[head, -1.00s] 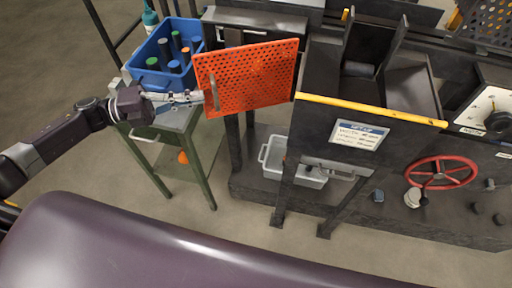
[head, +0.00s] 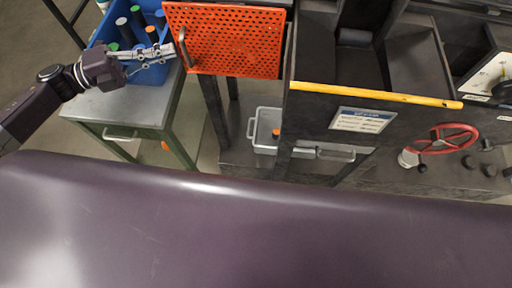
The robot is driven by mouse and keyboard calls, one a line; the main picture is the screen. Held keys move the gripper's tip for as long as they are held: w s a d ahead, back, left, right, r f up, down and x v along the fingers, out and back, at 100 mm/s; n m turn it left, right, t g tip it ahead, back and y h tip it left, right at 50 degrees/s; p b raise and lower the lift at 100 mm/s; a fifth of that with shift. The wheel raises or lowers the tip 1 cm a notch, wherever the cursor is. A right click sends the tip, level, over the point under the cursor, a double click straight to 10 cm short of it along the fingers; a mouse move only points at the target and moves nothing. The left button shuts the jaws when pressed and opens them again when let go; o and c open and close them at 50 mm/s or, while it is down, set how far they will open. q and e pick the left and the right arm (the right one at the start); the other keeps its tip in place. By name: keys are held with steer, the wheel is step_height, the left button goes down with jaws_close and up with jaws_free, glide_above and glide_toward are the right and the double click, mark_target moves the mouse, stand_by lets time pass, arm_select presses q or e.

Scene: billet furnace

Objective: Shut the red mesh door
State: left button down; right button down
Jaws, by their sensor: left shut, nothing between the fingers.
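The red mesh door (head: 228,40) is an orange-red perforated panel at the upper middle of the head view. It stands open, swung out to the left from the dark furnace frame. A grey upright handle (head: 184,47) is on its left edge. My left gripper (head: 168,50) comes in from the left, its fingers shut and empty. The fingertips are close to the handle; I cannot tell whether they touch it. My right gripper is not in view.
A blue bin (head: 147,74) with coloured cylinders stands on a grey table (head: 115,105) under my left gripper. A grey tub (head: 262,130) sits below the furnace. A yellow bar (head: 375,94), a sign (head: 362,120) and a red handwheel (head: 455,138) are on the right.

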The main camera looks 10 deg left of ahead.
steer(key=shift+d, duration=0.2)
arm_select(q)
steer(key=v, duration=1.2)
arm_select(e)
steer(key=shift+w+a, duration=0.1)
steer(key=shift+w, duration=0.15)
arm_select(q)
steer(key=shift+s, duration=0.15)
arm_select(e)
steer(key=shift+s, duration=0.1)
